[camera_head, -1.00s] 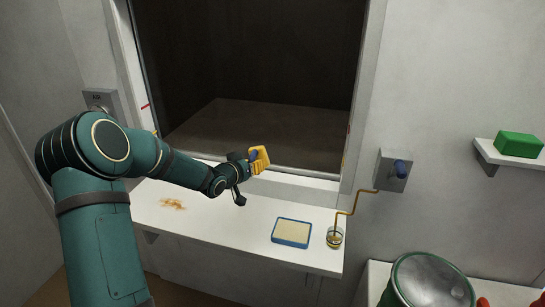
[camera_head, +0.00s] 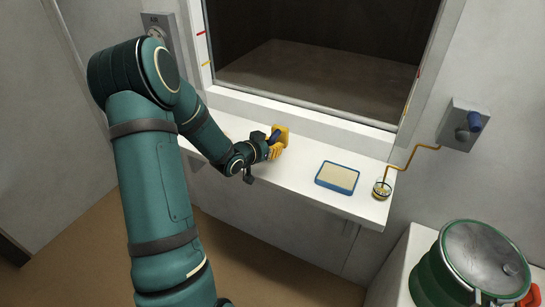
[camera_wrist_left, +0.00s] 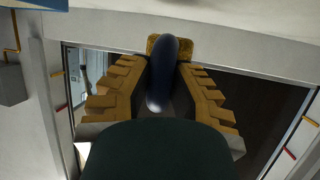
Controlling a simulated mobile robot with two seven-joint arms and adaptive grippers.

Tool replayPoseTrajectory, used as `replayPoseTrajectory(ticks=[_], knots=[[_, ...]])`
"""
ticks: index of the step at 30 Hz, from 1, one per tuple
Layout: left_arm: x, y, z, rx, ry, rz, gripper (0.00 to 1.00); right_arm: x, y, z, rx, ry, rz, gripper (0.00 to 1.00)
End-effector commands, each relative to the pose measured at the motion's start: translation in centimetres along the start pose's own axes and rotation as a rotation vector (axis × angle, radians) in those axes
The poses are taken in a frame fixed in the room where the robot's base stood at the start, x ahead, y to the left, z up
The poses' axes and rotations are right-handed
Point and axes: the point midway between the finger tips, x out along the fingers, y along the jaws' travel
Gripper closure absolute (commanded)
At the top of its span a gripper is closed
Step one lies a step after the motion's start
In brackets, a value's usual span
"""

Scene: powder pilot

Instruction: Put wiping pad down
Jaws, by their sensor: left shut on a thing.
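The wiping pad shows as a tan pad (camera_head: 283,132) with a dark blue handle in the head view. In the left wrist view its yellow-brown pad (camera_wrist_left: 154,43) lies beyond the dark blue handle (camera_wrist_left: 162,78). My left gripper (camera_head: 276,143) has yellow fingers and is shut on the handle. It is over the white counter (camera_head: 290,172), left of a shallow blue-rimmed tray (camera_head: 321,180) with a tan surface. I cannot tell how high the pad is above the counter. My right gripper is not in view.
A small glass (camera_head: 382,190) stands right of the tray, under a bent orange pipe (camera_head: 412,156) from a grey wall box (camera_head: 455,125). A window opening (camera_head: 310,75) is behind the counter. A green lidded drum (camera_head: 440,275) is at lower right. Bare counter lies between gripper and tray.

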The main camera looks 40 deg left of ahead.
Motion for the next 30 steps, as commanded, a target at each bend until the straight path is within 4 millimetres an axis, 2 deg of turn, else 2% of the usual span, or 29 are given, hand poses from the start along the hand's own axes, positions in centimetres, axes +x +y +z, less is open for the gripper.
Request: replayPoseTrajectory(ticks=[9,22,23,24,30], knots=[[1.3,0.0,3.4,-0.003,-0.002,0.0,1.0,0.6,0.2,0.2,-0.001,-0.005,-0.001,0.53],[1.6,0.0,3.9,-0.001,0.001,0.0,1.0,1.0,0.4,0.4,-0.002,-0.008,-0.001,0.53],[1.5,0.0,3.8,-0.001,0.0,0.0,0.69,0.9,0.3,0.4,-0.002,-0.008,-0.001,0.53],[1.5,0.0,3.8,-0.001,0.0,0.0,0.56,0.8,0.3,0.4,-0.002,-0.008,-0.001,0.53],[1.5,0.0,3.8,-0.001,0.0,0.0,0.56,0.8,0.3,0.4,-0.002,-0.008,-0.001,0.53]])
